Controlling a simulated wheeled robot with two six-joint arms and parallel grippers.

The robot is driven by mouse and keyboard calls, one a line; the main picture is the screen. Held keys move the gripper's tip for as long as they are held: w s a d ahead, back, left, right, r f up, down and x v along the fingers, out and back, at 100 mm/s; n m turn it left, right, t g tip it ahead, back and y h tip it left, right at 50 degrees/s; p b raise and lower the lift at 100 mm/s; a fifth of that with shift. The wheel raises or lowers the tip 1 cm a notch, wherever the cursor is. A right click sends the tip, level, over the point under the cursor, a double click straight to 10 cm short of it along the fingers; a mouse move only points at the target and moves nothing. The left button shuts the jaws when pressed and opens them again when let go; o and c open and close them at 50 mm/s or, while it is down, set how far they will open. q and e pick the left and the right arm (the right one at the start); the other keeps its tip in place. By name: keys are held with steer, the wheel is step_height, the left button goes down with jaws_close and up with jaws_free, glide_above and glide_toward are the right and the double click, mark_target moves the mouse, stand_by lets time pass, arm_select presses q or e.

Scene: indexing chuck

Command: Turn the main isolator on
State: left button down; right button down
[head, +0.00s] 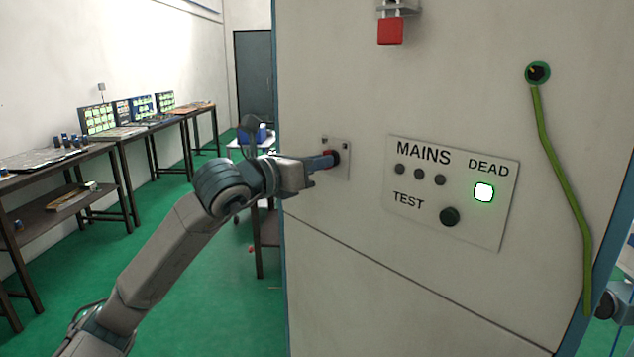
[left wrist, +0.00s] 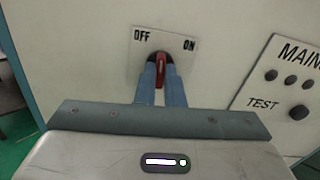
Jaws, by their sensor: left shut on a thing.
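The main isolator has a red handle (left wrist: 161,70) on a light plate (left wrist: 188,60) marked OFF at left and ON at right. In the left wrist view the handle stands roughly upright, between the two words. My left gripper (head: 328,160) is shut on the handle, its blue fingers (left wrist: 160,85) on either side of it. In the head view the gripper hides part of the plate (head: 343,171). My right gripper is not seen.
Right of the isolator, the MAINS panel (head: 410,220) has dark lamps, a lit DEAD lamp (head: 484,192) and a TEST button (head: 450,216). A red padlock (head: 390,31) hangs above. A green cable (head: 561,175) runs down the cabinet's right side. Benches (head: 120,142) stand at left.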

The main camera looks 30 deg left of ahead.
arm_select(q)
steer(key=shift+m+b, duration=1.6)
steer(key=shift+m, duration=2.1)
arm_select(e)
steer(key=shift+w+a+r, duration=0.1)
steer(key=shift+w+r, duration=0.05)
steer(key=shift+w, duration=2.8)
arm_select(q)
steer(key=c, duration=1.5)
jaws_free()
steer(key=shift+c, duration=0.2)
